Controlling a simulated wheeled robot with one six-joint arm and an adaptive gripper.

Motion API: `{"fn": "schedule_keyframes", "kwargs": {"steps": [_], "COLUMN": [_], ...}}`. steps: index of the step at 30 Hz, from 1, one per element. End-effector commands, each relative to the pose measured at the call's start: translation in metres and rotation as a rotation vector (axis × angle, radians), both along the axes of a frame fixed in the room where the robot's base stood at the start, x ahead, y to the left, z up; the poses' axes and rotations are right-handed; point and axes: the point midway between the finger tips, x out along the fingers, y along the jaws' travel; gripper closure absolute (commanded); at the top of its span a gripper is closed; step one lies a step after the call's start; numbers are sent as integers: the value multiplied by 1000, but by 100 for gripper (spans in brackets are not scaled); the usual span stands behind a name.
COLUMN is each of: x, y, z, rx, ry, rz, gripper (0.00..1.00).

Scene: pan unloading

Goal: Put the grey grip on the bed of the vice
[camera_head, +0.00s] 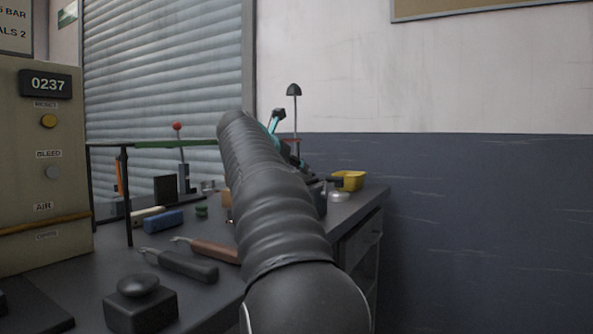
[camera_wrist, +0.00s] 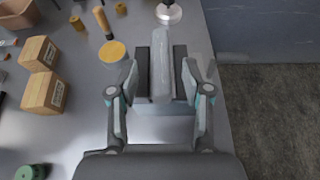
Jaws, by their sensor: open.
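My gripper (camera_wrist: 160,72) is open, with its fingers spread on either side of a long grey piece, which looks like the grey grip (camera_wrist: 161,62). Clear gaps show between the fingers and the grip. The grip lies lengthwise between two dark upright bars, which look like the jaws of the vice (camera_wrist: 180,72). A pale flat surface shows below it, between my fingers. Whether the grip rests fully on the bed is hard to tell. In the head view my arm hides the grip and most of the vice; only a bit of my gripper (camera_head: 275,122) shows behind the arm.
Hooked tools (camera_head: 180,265) and a black knobbed block (camera_head: 140,305) lie nearer. The bench edge is at right.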

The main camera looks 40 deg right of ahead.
Motion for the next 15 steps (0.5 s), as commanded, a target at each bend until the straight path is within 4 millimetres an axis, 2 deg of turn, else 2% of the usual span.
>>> {"fn": "schedule_keyframes", "kwargs": {"steps": [3, 9, 15], "x": [-9, -23, -31], "y": [23, 56, 76], "z": [11, 26, 35], "rx": [-2, 0, -1], "ry": [-1, -2, -1], "rz": [4, 4, 2], "gripper": [51, 51, 51]}}
